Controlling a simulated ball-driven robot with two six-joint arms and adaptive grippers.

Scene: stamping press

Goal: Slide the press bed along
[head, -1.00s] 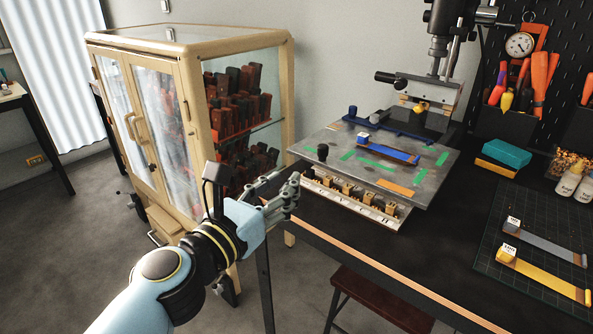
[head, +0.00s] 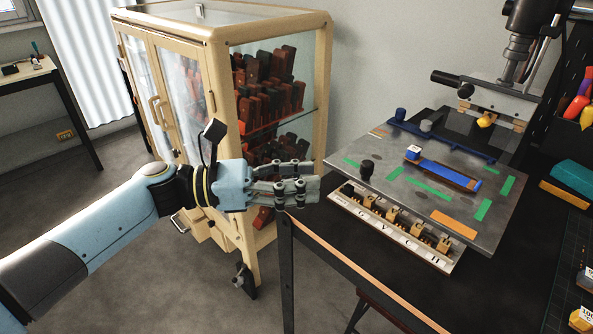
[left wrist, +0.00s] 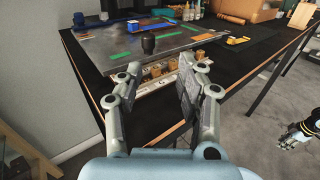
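The press bed (head: 400,184) is a flat grey metal plate with green and orange tape marks, under the press at the right. A black knob (head: 367,168) stands up at its near left corner. A blue strip with a white-topped block (head: 448,174) lies on the bed. My left gripper (head: 312,182) is left of the knob and apart from it, pointing toward the bed. In the left wrist view its fingers (left wrist: 165,76) are spread and empty, with the knob (left wrist: 148,42) beyond them. A dark hand, apparently my right gripper (left wrist: 298,137), shows at that view's right edge, too small to read.
A glass-sided cabinet (head: 222,35) stands behind my left arm. A labelled rail with brass blocks (head: 392,228) lies below the bed's front edge. The press head (head: 525,45) stands above the bed's back. The black bench's wood-edged front (head: 350,262) runs beneath my gripper's right side.

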